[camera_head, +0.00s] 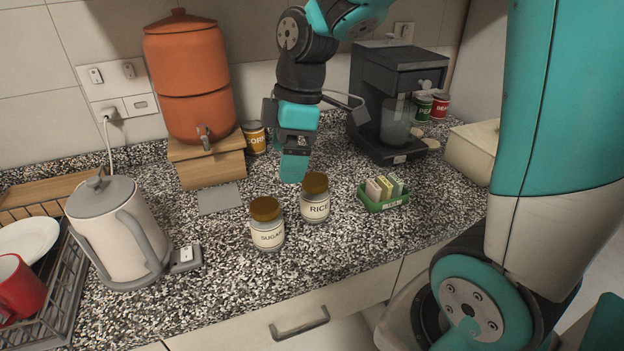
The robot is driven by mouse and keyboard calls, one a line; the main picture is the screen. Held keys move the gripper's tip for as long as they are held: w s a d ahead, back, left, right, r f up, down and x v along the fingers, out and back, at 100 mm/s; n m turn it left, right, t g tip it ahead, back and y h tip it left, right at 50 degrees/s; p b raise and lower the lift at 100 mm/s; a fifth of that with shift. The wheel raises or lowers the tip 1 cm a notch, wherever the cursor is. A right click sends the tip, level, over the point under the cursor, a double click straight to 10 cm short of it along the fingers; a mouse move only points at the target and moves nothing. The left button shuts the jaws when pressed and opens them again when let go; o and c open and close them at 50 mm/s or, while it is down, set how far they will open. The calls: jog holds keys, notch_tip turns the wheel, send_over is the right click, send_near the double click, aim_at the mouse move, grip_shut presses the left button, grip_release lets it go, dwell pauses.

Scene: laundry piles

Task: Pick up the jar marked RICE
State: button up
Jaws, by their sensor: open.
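The jar marked RICE (315,204) is a clear jar with pale contents and a brown lid, standing upright on the speckled counter. The jar marked SUGAR (267,230) looks much the same and stands just to its left and nearer the front edge. My gripper (293,168) points down above and behind the RICE jar, slightly to its left. It is open and holds nothing that I can see. Its fingers overlap in this view, so the gap between them is hidden.
A green tray (386,204) with small packets is right of the RICE jar. A coffee machine (393,91), a terracotta dispenser (190,84) on a wooden stand and a kettle (117,235) stand around. A dish rack (62,289) is at left. The counter before the jars is clear.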

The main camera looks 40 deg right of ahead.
aim_at(315, 179)
jog(key=w+d+n+h+p, duration=0.1)
jog(key=w+d+n+p, duration=0.4)
jog(key=d, duration=0.8)
jog(key=shift+m+g, duration=0.3)
jog(key=shift+m, duration=0.1)
jog(key=f, duration=0.3)
jog(key=a+f+p, duration=0.1)
jog(key=f, duration=0.3)
jog(key=w+f, duration=0.1)
jog(key=f, duration=0.2)
jog(key=shift+a+f, duration=0.25)
jog(key=shift+a, duration=0.15)
jog(key=shift+w+a+f+p, duration=0.2)
jog(key=shift+f+p, duration=0.6)
jog(key=shift+f, duration=0.7)
jog(key=shift+w+a+f+p, duration=0.15)
jog(key=shift+f+p, duration=0.65)
jog(key=shift+f, duration=0.65)
jog(key=shift+s, duration=0.1)
jog(key=c, duration=1.3)
jog(key=shift+r, duration=0.1)
